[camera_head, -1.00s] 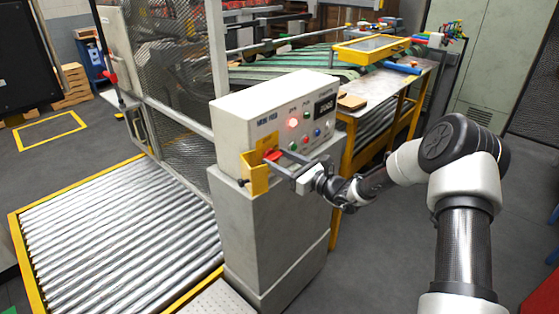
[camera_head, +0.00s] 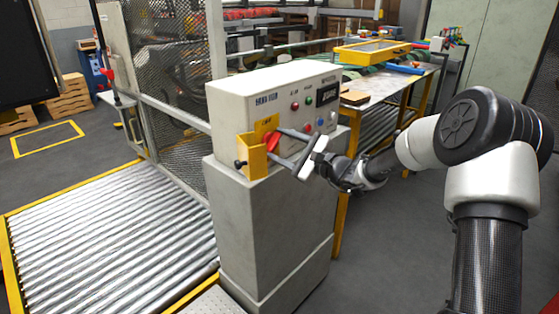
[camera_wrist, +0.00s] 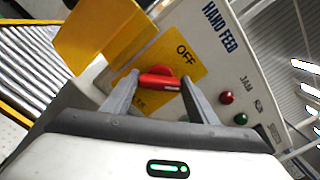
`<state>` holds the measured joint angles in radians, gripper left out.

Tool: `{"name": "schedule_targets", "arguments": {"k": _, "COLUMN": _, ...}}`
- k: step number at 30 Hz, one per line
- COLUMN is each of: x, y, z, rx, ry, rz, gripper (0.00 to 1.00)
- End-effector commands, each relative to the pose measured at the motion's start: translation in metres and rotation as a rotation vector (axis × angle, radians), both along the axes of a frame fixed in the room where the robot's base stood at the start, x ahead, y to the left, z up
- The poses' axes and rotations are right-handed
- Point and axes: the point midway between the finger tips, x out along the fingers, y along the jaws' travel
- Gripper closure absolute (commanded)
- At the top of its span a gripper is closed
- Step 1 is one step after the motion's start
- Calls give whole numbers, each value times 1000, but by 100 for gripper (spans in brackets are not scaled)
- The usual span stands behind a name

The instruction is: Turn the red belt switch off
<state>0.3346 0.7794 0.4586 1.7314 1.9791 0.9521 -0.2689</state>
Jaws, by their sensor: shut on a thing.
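The red belt switch (camera_head: 271,140) is a rotary knob on a yellow plate (camera_wrist: 190,68) marked OFF, on the front of the white control box (camera_head: 240,112). In the wrist view the red knob (camera_wrist: 160,80) lies with its handle across, below the OFF lettering. A second label at lower left is partly hidden by a finger. My gripper (camera_head: 278,143) reaches in from the right, shut on the knob. In the wrist view its two fingers (camera_wrist: 160,84) stand on either side of the red handle.
A yellow bracket (camera_head: 251,160) sticks out just left of the switch. A red lamp (camera_head: 295,105), a green lamp (camera_head: 309,103) and a display (camera_head: 327,91) sit to the right. A roller conveyor (camera_head: 110,235) lies left of the grey pedestal (camera_head: 275,215). Floor at right is clear.

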Motion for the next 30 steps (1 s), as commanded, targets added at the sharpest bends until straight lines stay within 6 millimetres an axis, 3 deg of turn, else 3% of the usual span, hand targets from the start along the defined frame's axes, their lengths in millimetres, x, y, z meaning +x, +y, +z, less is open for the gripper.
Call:
{"name": "schedule_targets", "arguments": {"k": 1, "x": 0, "y": 0, "z": -10, "rx": -30, "ry": -42, "rz": 1, "gripper": 69}}
{"name": "schedule_targets", "arguments": {"k": 10, "x": -1, "y": 1, "z": -12, "rx": -206, "ry": -266, "rz": 0, "gripper": 69}}
{"name": "schedule_targets", "arguments": {"k": 30, "x": -2, "y": 2, "z": -5, "rx": -499, "ry": -639, "rz": 2, "gripper": 69}}
